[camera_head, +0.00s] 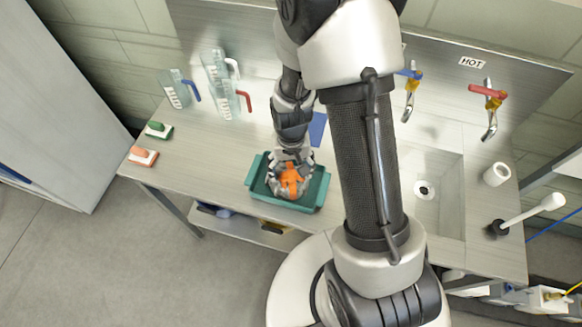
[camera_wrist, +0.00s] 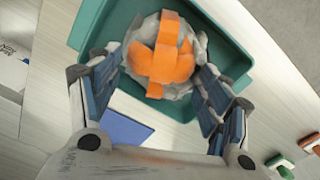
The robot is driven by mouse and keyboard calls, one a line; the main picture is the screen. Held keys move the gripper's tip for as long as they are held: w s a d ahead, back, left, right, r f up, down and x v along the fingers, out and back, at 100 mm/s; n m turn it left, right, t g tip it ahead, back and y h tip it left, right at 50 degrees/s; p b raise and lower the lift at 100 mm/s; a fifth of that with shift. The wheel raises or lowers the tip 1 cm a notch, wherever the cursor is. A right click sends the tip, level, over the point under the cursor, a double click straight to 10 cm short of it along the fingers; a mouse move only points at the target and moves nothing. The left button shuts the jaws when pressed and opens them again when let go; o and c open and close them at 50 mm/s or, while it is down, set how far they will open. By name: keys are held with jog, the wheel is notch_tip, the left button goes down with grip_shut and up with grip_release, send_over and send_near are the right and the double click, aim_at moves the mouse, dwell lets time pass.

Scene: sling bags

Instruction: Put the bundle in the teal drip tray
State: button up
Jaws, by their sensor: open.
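The bundle (camera_head: 291,181) is a grey, lumpy wad with an orange strap crossed over it. It sits within the walls of the teal drip tray (camera_head: 318,198); I cannot tell how fully it rests on the floor. In the wrist view the bundle (camera_wrist: 160,62) shows at the top middle, with the teal tray (camera_wrist: 232,38) around it. My gripper (camera_head: 290,160) is directly over the bundle, pointing down. In the wrist view its open fingers (camera_wrist: 163,75) straddle the bundle, close to its left and right sides. Contact is unclear.
A blue flat item (camera_head: 317,130) lies behind the tray. Clear jugs (camera_head: 222,88) stand at the back left. The sink (camera_head: 440,190), taps, a white roll (camera_head: 497,174) and a plunger (camera_head: 530,212) are right.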

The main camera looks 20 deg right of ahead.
jog(key=s+r+n+t+p, duration=0.1)
jog(key=s+r, duration=0.1)
jog(key=r, duration=1.1)
jog(key=s+r+t+p, duration=0.1)
jog(key=s+r+p, duration=0.15)
jog(key=r, duration=1.05)
jog(key=s+r+n+t, duration=0.1)
jog(key=s+r+t, duration=0.1)
jog(key=s+r, duration=0.5)
jog(key=s, duration=0.3)
jog(key=shift+s+a+r+n+t+b, duration=0.15)
jog(key=shift+a+r+n+t+b, duration=0.15)
jog(key=shift+a+n+b, duration=0.1)
notch_tip(320, 180, down, 10)
jog(key=b, duration=0.9)
jog(key=shift+b, duration=0.3)
jog(key=shift+r, duration=0.1)
